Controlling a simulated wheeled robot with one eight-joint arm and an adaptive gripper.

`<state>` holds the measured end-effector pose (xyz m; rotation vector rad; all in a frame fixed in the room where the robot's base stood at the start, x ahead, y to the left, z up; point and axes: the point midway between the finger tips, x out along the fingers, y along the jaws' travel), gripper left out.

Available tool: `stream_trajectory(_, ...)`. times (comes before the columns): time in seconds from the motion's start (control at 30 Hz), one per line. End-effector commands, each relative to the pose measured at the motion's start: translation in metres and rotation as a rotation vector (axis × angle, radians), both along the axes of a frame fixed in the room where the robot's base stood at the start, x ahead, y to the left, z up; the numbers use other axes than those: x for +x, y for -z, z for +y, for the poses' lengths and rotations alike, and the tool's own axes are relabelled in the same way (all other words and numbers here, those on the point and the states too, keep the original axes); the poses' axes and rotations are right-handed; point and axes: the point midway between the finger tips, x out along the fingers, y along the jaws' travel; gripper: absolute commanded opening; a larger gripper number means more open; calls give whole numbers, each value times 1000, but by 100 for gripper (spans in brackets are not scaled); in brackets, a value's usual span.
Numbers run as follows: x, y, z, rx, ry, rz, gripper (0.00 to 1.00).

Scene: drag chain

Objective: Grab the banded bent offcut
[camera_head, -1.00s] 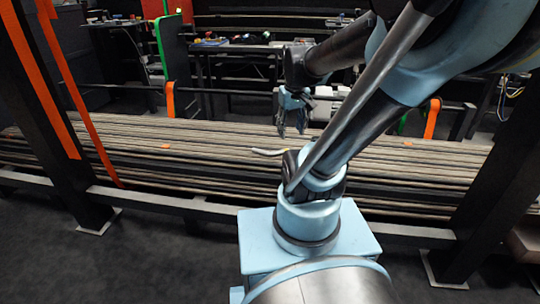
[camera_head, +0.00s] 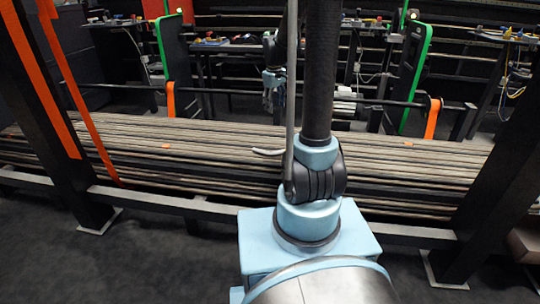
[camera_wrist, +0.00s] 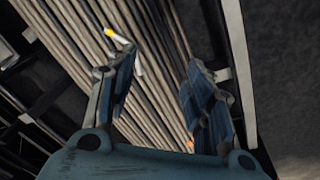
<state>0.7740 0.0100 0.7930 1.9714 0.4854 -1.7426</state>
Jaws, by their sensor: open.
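The bent offcut (camera_head: 267,152) is a thin pale piece lying on the stacked long strips, just left of my arm in the head view. Its right end is hidden behind my arm there. In the wrist view the offcut (camera_wrist: 121,39) shows a yellow band near one end and a white bent body. The left finger partly covers it. My gripper (camera_wrist: 160,66) is open with nothing between its fingers. The offcut appears beyond the left fingertip, not between the fingers. In the head view my gripper (camera_head: 269,98) hangs beyond and above the offcut, apart from it.
The long strips (camera_head: 120,160) lie on a dark rack with a front rail (camera_head: 200,207) and posts (camera_head: 480,210) on both sides. Small orange pieces (camera_head: 166,145) lie on the strips. A rear bar (camera_head: 225,92) with orange hooks runs behind. Cluttered benches stand farther back.

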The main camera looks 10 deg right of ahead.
Motion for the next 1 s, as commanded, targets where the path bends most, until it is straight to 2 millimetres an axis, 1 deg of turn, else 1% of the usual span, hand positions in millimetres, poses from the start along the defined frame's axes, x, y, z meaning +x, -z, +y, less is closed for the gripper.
stream_trajectory(0.03,15,8,2,-4,-19,2,47)
stream_trajectory(0.2,58,35,6,-19,-85,12,47)
stream_trajectory(0.37,95,66,9,-32,-147,21,47)
stream_trajectory(0.47,117,88,12,-39,-186,27,47)
stream_trajectory(0.6,146,123,16,-49,-240,36,47)
stream_trajectory(0.8,179,172,22,-61,-312,48,47)
stream_trajectory(0.9,189,191,24,-67,-337,52,47)
stream_trajectory(1.0,195,205,25,-69,-356,55,47)
